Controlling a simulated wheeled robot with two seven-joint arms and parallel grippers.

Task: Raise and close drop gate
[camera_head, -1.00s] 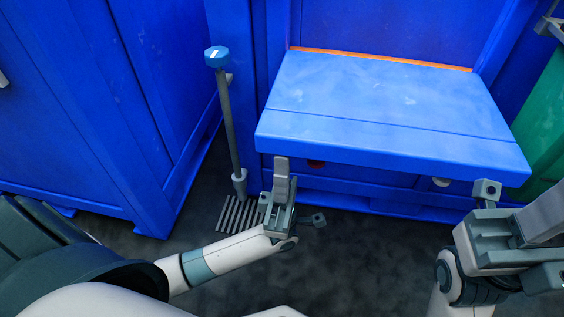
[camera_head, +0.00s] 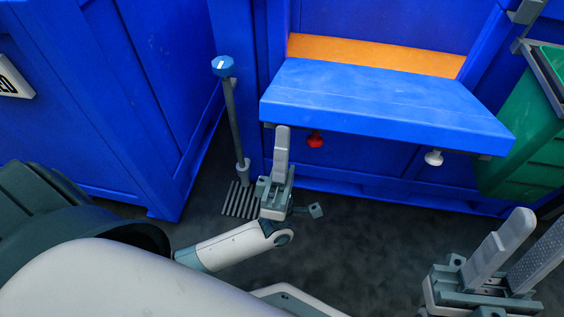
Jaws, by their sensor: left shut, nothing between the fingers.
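The drop gate (camera_head: 385,100) is a blue panel that sticks out from the front of a blue container like a shelf. A wide orange strip (camera_head: 380,55) shows along its back edge. My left gripper (camera_head: 282,135) is shut and empty, pointing up, with its tip at the gate's lower front edge near the left corner. I cannot tell whether it touches. My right gripper (camera_head: 525,240) is at the lower right, open and empty, apart from the gate.
A red knob (camera_head: 315,141) and a white knob (camera_head: 433,158) show under the gate. A post with a blue cap (camera_head: 223,66) stands left of it above a floor grate (camera_head: 240,200). A green bin (camera_head: 525,140) is at the right, another blue container (camera_head: 90,110) at the left.

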